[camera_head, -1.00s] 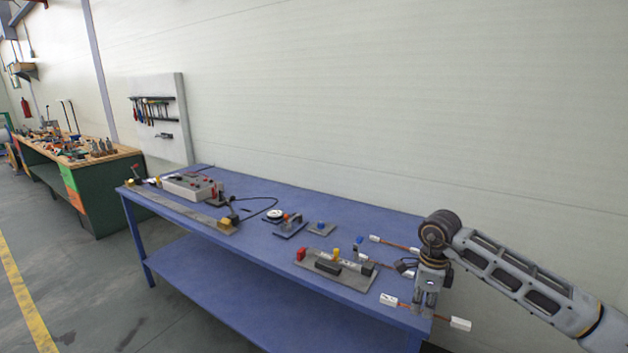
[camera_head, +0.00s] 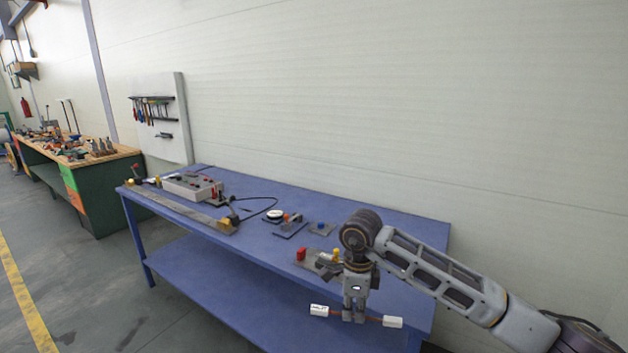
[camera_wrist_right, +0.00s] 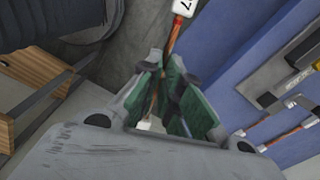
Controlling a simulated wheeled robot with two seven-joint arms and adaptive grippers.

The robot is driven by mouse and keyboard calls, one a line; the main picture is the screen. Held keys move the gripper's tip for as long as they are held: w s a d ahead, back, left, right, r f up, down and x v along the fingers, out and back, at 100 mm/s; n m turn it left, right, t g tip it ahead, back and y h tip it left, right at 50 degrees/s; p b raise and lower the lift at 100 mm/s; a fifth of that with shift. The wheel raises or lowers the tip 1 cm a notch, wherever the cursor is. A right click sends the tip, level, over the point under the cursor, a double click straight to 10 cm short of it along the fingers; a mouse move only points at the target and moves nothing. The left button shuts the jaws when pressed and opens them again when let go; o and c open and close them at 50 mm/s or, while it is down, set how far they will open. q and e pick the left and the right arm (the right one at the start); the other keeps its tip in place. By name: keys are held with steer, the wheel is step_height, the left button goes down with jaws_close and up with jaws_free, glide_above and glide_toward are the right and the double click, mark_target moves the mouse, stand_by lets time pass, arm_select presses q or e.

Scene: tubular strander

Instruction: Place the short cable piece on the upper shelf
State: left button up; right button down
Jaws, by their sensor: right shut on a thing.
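The short cable piece (camera_head: 373,319) is a copper-coloured cable with white labelled tags at both ends. My right gripper (camera_head: 354,318) is shut on it near its middle, in front of the blue bench. In the right wrist view the cable (camera_wrist_right: 174,36) runs between the green-lined fingers (camera_wrist_right: 172,100), over the floor beside the bench edge. The blue bench has a top (camera_head: 262,215) and a lower shelf (camera_head: 215,275). I cannot tell which surface is the upper shelf. My left gripper is not in view.
The bench top bears a grey control box (camera_head: 188,186), a long metal rail (camera_head: 180,208) and small fixtures. Other tagged cables (camera_wrist_right: 283,137) lie on it. A workbench (camera_head: 95,195) stands at the left, a tool board (camera_head: 160,115) behind. The lower shelf looks clear.

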steer(key=s+a+f+n, duration=0.1)
steer(key=s+f+n, duration=0.2)
steer(key=f+n, duration=0.55)
steer(key=s+a+f+n, duration=0.1)
steer(key=s+f+n, duration=0.25)
steer(key=n, duration=1.05)
steer(key=w+d+f+m, duration=0.2)
steer(key=d, duration=1.2)
steer(key=shift+d+f, duration=0.2)
steer(key=shift+f, duration=0.2)
stand_by(0.6)
steer(key=shift+a, duration=0.1)
stand_by(1.8)
